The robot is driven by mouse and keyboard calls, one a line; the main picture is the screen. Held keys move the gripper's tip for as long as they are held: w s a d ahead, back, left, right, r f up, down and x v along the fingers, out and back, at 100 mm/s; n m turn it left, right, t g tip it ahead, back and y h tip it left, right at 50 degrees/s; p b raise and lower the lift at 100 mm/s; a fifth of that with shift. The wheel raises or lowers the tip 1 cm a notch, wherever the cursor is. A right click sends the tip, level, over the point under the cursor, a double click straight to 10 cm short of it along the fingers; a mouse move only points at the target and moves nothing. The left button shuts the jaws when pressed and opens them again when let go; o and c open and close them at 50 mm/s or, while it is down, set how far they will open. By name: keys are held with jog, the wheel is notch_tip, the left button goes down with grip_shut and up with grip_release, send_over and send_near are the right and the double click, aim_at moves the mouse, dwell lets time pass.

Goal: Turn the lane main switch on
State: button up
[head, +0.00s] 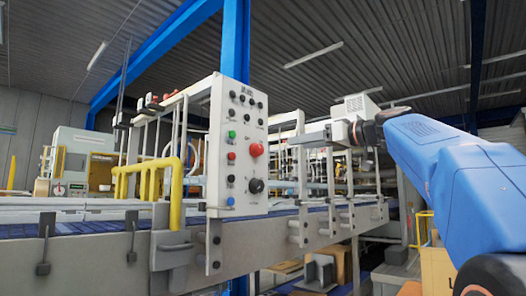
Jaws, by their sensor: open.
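A white control panel (216,150) stands upright at the centre of the head view. A large black rotary knob (257,186) sits low on its right side, likely the lane main switch; its pointer position is too small to read. My gripper (294,140) is to the right of the panel, its fingers pointing left towards it. It is open and empty, at about the height of the red mushroom button in the picture, higher than the knob. It looks apart from the panel, though the depth between them is hard to judge.
A red mushroom button (257,150), a green button (232,134) and several small black knobs share the panel. A yellow rail (150,168) stands left of it. A conveyor (100,255) runs below and behind. Cardboard boxes (438,268) stand at the lower right.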

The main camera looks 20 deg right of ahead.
aim_at(261, 150)
jog(key=x, duration=1.6)
jog(key=shift+w+a+f, duration=0.1)
jog(key=shift+w+a, duration=0.1)
jog(key=shift+w, duration=0.05)
jog(key=c, duration=1.1)
